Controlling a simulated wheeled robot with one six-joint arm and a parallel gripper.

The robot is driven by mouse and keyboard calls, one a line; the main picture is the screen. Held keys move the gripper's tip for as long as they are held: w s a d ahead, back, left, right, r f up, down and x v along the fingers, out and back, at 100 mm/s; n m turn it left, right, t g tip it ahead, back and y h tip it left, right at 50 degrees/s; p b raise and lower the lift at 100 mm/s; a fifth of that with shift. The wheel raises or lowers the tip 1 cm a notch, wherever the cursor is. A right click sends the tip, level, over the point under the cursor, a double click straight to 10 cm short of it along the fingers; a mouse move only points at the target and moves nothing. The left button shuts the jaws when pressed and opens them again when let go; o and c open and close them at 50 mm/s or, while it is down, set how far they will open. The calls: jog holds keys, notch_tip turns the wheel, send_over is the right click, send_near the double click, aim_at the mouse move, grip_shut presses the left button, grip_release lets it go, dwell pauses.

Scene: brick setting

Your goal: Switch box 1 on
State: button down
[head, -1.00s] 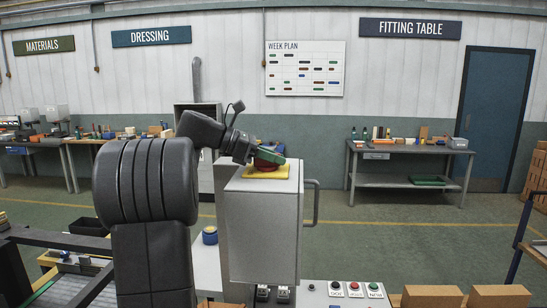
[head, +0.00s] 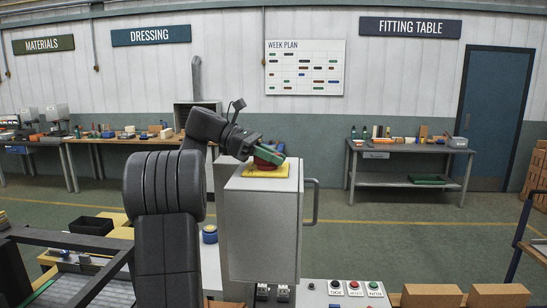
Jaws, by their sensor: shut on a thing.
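A grey box (head: 258,230) with a handle (head: 314,202) on its right side stands in front of me. On its top is a yellow plate (head: 264,171) with a red knob (head: 268,158) on it; this looks like a rotary switch. My gripper (head: 268,151) reaches from the left, over the box top, and is shut on the red knob. The green finger and the gripper body hide part of the knob. No number shows on the box, so I cannot tell from a label that it is box 1, nor read the knob's position.
Below the box are two small switches (head: 272,293) and a panel with several push buttons (head: 355,288). Brown blocks (head: 432,295) stand at lower right. A blue round item (head: 209,234) is left of the box. The floor behind is clear up to the fitting table (head: 410,150).

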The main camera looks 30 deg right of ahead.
jog(key=c, duration=1.4)
grip_release()
jog(key=shift+o, duration=0.2)
